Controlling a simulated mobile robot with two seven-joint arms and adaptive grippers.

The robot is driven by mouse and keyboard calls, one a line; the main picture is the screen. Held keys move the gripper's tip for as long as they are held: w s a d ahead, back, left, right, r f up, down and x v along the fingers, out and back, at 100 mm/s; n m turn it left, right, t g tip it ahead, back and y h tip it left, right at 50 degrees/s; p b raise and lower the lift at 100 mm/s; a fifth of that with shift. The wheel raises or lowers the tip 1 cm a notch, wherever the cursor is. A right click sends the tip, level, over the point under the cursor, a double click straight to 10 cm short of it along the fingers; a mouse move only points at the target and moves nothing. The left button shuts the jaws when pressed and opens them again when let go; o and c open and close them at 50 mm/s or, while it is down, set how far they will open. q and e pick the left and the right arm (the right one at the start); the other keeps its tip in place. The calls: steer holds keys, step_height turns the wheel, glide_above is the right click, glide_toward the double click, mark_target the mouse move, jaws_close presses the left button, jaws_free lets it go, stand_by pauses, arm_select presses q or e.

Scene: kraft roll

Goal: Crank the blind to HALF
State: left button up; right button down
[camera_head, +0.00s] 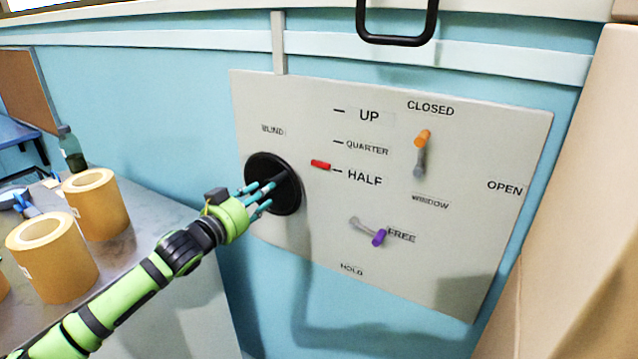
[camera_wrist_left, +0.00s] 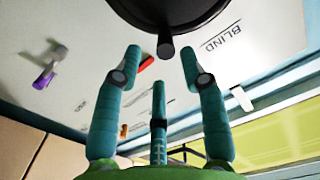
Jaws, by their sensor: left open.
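The BLIND crank is a black disc (camera_head: 262,168) with a black handle on the panel's left side; it also shows in the wrist view (camera_wrist_left: 190,12), with the handle end (camera_wrist_left: 165,47) pointing toward me. The red pointer (camera_head: 320,164) stands close to the HALF tick, a little above it and below QUARTER. My left gripper (camera_head: 263,190) has teal fingers in front of the disc. In the wrist view the left gripper (camera_wrist_left: 161,58) is open, with the handle end between and slightly beyond its fingertips. Contact cannot be told. My right gripper is out of view.
The grey panel (camera_head: 300,100) also carries an orange-knobbed WINDOW lever (camera_head: 421,140) and a purple-knobbed FREE/HOLD lever (camera_head: 378,238) beside FREE. Kraft rolls (camera_head: 97,205) and a dark bottle (camera_head: 71,150) stand on the counter at left. A black bar handle (camera_head: 396,40) is above the panel.

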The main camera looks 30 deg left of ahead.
mark_target(287, 173)
arm_select(q)
steer(key=shift+n, duration=0.4)
steer(key=w, duration=0.1)
steer(key=w+p, duration=0.1)
steer(key=w, duration=0.1)
steer(key=w+p, duration=0.1)
steer(key=w, duration=0.1)
steer(key=shift+w+a+r, duration=0.1)
steer(key=shift+w+r, duration=0.1)
steer(key=shift+r, duration=0.1)
steer(key=shift+w+f+p, duration=0.1)
steer(key=shift+w+p, duration=0.3)
steer(key=shift+w, duration=0.35)
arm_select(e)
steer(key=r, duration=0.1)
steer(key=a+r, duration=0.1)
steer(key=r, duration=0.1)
arm_select(q)
steer(key=shift+f, duration=0.1)
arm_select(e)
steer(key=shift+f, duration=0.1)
arm_select(q)
jaws_close()
